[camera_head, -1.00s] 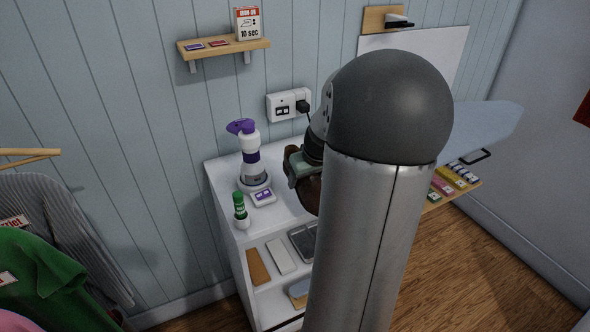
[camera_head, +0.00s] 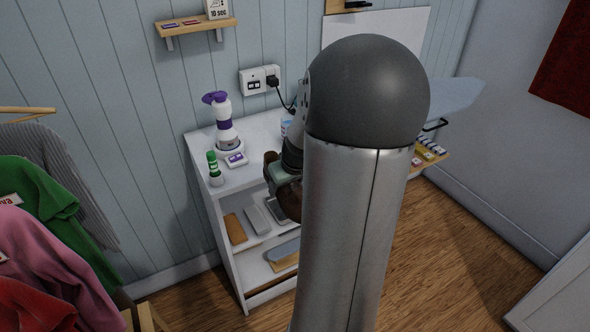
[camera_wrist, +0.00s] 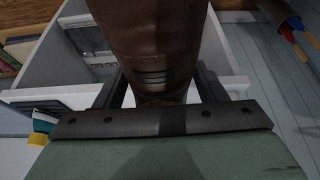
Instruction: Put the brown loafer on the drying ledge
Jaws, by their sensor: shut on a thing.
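My gripper (camera_head: 280,183) is in front of the white cabinet, partly hidden behind my own arm in the head view. It is shut on the brown loafer (camera_head: 270,166), whose dark brown shape shows beside the jaws. In the wrist view the brown leather loafer (camera_wrist: 155,40) fills the upper middle, held between the two dark fingers (camera_wrist: 158,88). Which surface is the drying ledge I cannot tell for sure.
The white cabinet (camera_head: 196,150) has open shelves with brushes and flat items. Clothes (camera_head: 45,220) hang at left. A wooden wall shelf (camera_head: 190,27) is above.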

